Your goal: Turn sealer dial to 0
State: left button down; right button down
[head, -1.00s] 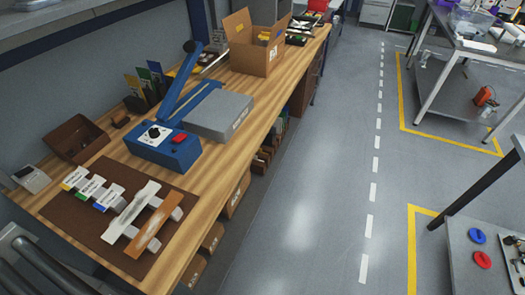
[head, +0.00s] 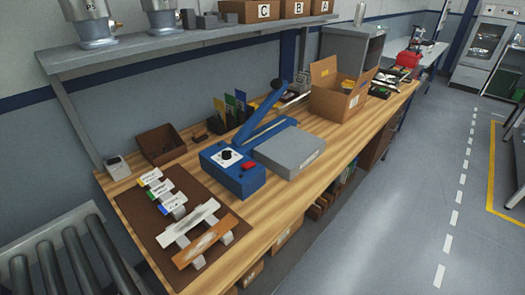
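The blue sealer (head: 232,172) stands on the wooden bench with its long arm raised toward the back. Its black dial (head: 227,155) sits on a white scale plate on the top face, beside a red switch (head: 249,166). The dial's setting is too small to read. A grey flat block (head: 289,150) lies against the sealer's right side. Neither of my grippers shows in the head view.
A brown mat (head: 168,235) with labelled pieces and two bars lies in front of the sealer. A brown bin (head: 160,146) and an open cardboard box (head: 340,95) flank it. A shelf (head: 150,48) overhangs the back. A roller conveyor (head: 70,260) is at lower left; floor at right is clear.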

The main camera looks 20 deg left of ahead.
aim_at(225, 154)
jog(key=i+l+u, duration=0.9)
jog(key=l+u, duration=0.25)
